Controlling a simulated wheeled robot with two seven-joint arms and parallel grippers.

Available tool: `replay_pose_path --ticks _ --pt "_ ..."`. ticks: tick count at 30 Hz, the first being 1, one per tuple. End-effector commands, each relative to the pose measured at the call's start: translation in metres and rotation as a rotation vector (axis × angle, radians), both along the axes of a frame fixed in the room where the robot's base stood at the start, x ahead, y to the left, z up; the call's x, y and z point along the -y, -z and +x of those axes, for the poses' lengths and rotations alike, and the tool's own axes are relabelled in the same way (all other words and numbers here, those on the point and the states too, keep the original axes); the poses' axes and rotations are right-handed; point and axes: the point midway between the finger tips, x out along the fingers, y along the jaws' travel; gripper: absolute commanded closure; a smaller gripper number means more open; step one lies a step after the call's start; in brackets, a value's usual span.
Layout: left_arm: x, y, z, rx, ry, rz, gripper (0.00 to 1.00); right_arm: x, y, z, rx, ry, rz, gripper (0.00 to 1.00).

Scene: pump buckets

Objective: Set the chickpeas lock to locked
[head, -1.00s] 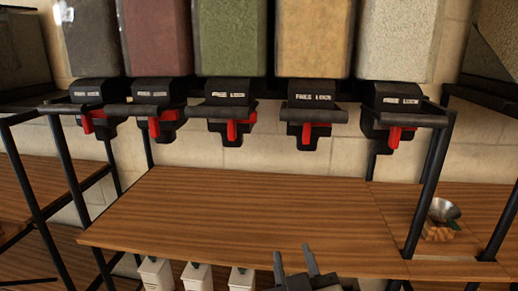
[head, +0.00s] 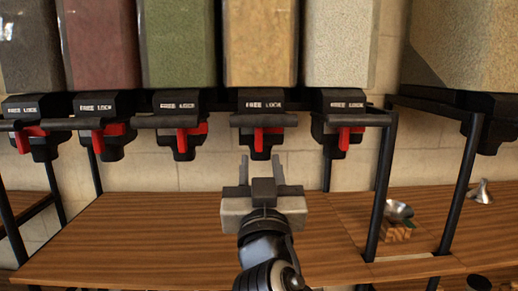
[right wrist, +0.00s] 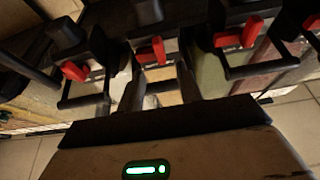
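A row of bulk dispensers hangs on a black rack, each with a black valve marked FREE LOCK and a red lever. No name label is readable; the tan-filled dispenser (head: 260,45) looks most like chickpeas. Its red lever (head: 259,141) hangs down under the label. My right gripper (head: 260,168) is just below this valve in the head view, fingers pointing up, open and empty. In the right wrist view a red lever (right wrist: 151,54) shows beyond and between the open fingers (right wrist: 159,90), with no visible contact. My left gripper is not in view.
Neighbouring valves with red levers stand close on both sides: the green dispenser's lever (head: 182,142) and the pale one's lever (head: 344,138). Black handle bars jut out in front. A metal scoop (head: 397,211) sits at right.

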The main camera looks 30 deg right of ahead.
Motion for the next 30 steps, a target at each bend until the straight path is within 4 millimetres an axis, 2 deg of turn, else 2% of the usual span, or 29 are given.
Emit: replay_pose_path --ticks 1,9,22,26,30 --pt "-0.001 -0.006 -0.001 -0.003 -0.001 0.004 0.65 0.006 -0.010 0.008 0.001 0.005 -0.005 0.65" --pt "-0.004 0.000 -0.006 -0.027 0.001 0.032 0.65 0.025 -0.023 0.041 0.001 0.002 -0.002 0.65" --pt "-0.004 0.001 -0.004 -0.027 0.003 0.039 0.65 0.030 -0.024 0.048 0.001 0.001 0.001 0.65" --pt "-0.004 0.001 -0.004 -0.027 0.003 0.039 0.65 0.030 -0.024 0.048 0.001 0.001 0.001 1.00" --pt "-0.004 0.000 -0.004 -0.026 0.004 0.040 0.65 0.030 -0.024 0.048 0.000 0.000 0.001 1.00"
